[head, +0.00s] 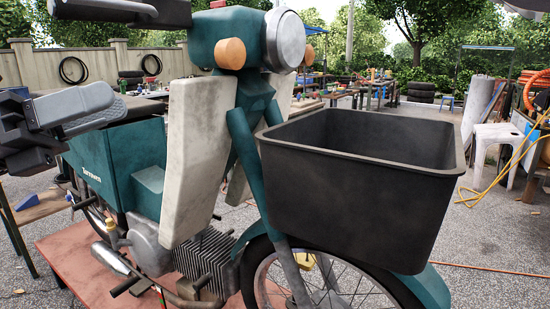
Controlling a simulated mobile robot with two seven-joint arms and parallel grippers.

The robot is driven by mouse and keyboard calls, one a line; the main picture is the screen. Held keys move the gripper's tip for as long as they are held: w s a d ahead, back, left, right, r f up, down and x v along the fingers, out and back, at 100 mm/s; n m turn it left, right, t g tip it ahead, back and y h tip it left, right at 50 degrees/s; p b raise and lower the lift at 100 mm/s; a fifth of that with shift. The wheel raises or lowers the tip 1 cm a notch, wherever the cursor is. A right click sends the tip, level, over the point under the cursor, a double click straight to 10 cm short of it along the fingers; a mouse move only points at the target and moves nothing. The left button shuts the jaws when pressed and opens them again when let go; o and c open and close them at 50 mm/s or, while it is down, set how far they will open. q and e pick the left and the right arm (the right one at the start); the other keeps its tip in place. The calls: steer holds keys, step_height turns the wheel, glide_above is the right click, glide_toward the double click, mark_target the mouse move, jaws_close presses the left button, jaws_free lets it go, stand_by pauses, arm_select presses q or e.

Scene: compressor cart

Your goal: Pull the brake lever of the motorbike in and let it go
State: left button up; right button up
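The teal motorbike (150,180) stands in front of me with its round headlight (285,42) facing right of me. At the top left, a dark handlebar grip (175,14) is cut off by the picture edge. A thin grey brake lever (110,7) runs along this grip. My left gripper (118,108) comes in from the left, below the lever and apart from it. Its grey fingers point right, and nothing shows held at their tips. They overlap in this view, so their opening is unclear. My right gripper is out of view.
A large black tub (360,190) sits over the front wheel (310,280) at the right. The bike stands on a reddish platform (75,255). A white stool (495,150) and yellow hose stand farther right. Open paving lies at the lower right.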

arm_select(q)
steer(key=w+a+f+n+t+y, duration=0.1)
steer(key=w+f+n+t+y, duration=0.2)
steer(key=f+n+t, duration=0.5)
steer(key=w+f+n+t+y, duration=0.2)
steer(key=w+f+n+t, duration=0.1)
steer(key=f+n, duration=0.95)
step_height(320, 180, down, 16)
steer(key=s+r+n+y, duration=0.1)
steer(key=s+n+y, duration=0.1)
steer(key=n+y, duration=0.95)
steer(key=s+d+f+n+g, duration=0.2)
steer(key=s+f+n+g, duration=0.4)
steer(key=f, duration=0.5)
steer(key=s+d+f+n+g, duration=0.1)
steer(key=s+f+n+g, duration=0.25)
steer(key=s+f, duration=0.6)
step_height(320, 180, up, 9)
steer(key=p, duration=1.2)
steer(key=shift+s+a+f+p, duration=0.15)
steer(key=shift+s+a+p, duration=0.2)
steer(key=shift+s+a, duration=0.1)
steer(key=shift+t, duration=0.25)
steer(key=shift+c, duration=0.3)
